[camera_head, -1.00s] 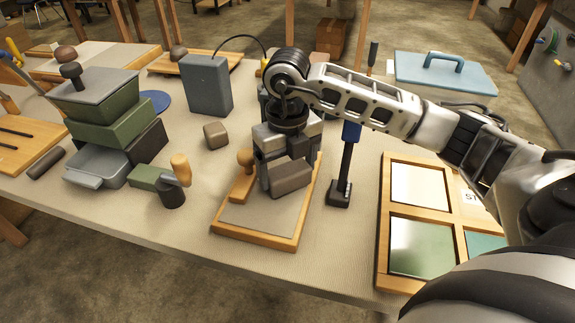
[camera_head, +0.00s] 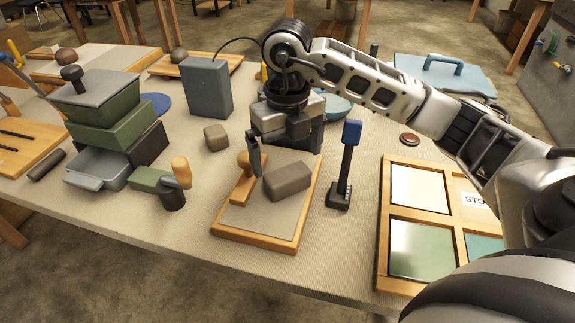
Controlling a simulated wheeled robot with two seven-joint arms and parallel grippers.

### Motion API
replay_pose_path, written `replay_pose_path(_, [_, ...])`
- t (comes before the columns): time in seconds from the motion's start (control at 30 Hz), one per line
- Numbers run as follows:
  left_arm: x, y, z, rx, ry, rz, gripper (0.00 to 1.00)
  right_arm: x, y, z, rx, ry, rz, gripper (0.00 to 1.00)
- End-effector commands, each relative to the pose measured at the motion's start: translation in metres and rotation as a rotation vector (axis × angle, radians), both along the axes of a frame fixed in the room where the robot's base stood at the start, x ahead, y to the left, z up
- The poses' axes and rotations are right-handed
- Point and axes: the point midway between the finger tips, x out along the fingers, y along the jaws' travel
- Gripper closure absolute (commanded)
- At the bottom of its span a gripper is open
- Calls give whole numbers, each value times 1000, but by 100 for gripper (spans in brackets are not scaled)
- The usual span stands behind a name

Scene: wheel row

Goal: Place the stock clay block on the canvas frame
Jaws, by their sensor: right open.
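The clay block (camera_head: 289,181), a grey-brown rounded brick, lies on the canvas surface of the wood-edged canvas frame (camera_head: 252,238). My right gripper (camera_head: 285,150) is above the block, open and empty, with its fingers apart on either side and clear of it. A wooden-handled tool (camera_head: 243,180) lies along the left side of the frame. My left gripper is not in view.
A blue-topped stand (camera_head: 346,165) rises just right of the frame. A divided wooden tray (camera_head: 434,215) stands further right. A smaller clay lump (camera_head: 216,137) and a grey upright box (camera_head: 207,87) are behind left.

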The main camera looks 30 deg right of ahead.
Motion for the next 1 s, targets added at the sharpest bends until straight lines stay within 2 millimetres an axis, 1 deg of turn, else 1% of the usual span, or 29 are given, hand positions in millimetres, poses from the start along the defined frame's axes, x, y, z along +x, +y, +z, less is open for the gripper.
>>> replay_pose_path(0.03, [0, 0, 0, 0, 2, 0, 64, 1, 1, 14, 1, -6, 1, 0])
replay_pose_path(0.2, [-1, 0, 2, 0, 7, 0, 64, 1, 0, 50, 0, -4, 1, 0])
replay_pose_path(0.3, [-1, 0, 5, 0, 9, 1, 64, 0, 0, 65, -1, -3, 0, 0])
replay_pose_path(0.4, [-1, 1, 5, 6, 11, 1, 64, 0, 0, 73, -1, -2, 0, 0])
replay_pose_path(0.67, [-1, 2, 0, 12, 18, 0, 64, 0, 0, 76, 0, 1, 1, 0])
replay_pose_path(1.0, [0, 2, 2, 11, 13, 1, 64, 0, 0, 75, 0, 1, 0, 0])
